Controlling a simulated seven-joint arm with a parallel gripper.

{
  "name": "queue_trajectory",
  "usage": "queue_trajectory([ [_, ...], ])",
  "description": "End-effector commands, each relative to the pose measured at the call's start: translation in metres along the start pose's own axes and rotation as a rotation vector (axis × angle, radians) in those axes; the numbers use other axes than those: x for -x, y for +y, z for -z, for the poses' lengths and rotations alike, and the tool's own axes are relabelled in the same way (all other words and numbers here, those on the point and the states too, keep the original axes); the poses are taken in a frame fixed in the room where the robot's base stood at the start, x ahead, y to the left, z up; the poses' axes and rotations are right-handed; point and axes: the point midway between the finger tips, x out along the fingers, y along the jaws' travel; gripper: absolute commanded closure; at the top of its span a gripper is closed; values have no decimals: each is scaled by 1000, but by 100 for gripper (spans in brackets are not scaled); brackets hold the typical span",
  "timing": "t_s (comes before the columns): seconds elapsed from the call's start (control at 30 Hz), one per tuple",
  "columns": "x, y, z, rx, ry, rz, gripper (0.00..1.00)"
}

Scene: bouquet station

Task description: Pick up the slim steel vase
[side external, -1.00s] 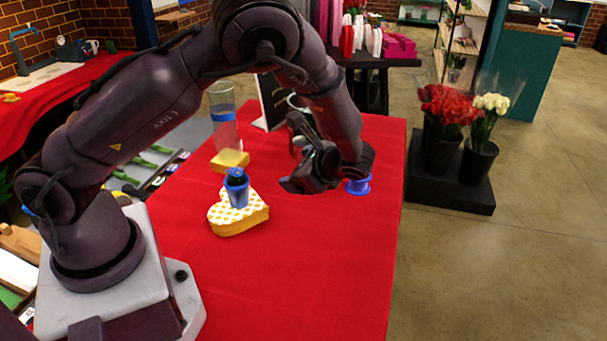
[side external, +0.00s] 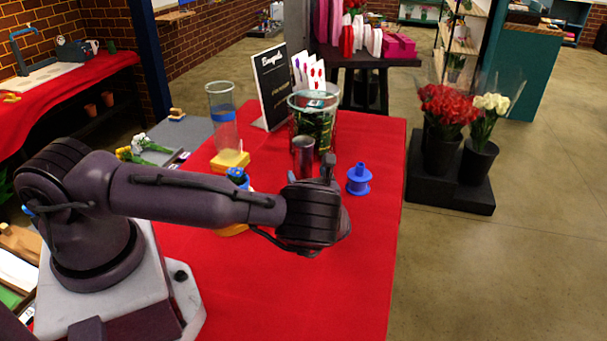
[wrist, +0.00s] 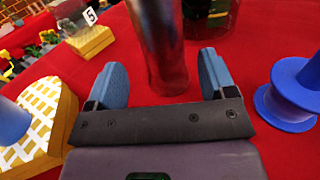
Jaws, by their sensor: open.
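The slim steel vase (side external: 303,157) stands upright on the red table, a grey metal cylinder. In the wrist view the vase (wrist: 160,45) rises straight ahead, with its base just beyond and between my two blue fingertips. My gripper (wrist: 160,85) is open, low over the table, one finger on each side of the vase's line; I cannot tell whether either touches it. In the side view my gripper (side external: 318,172) is in front of the vase, and the wrist hides the vase's lower part.
A blue spool (side external: 359,180) stands close on the right. A heart-shaped box (wrist: 40,118) with a blue cup is on the left. A glass vase (side external: 315,115) stands behind the steel one. The table front is clear.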

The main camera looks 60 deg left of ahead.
Motion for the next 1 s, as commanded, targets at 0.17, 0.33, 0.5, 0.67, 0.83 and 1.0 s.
queue_trajectory([
  [0.17,-14,0,0,1,0,0,23],
  [0.33,-35,-1,3,0,0,-3,23],
  [0.5,-58,-3,4,0,1,-2,23],
  [0.67,-65,-3,3,0,1,0,23],
  [0.83,-65,-4,3,1,1,0,23],
  [1.0,-65,-3,3,1,2,0,62],
])
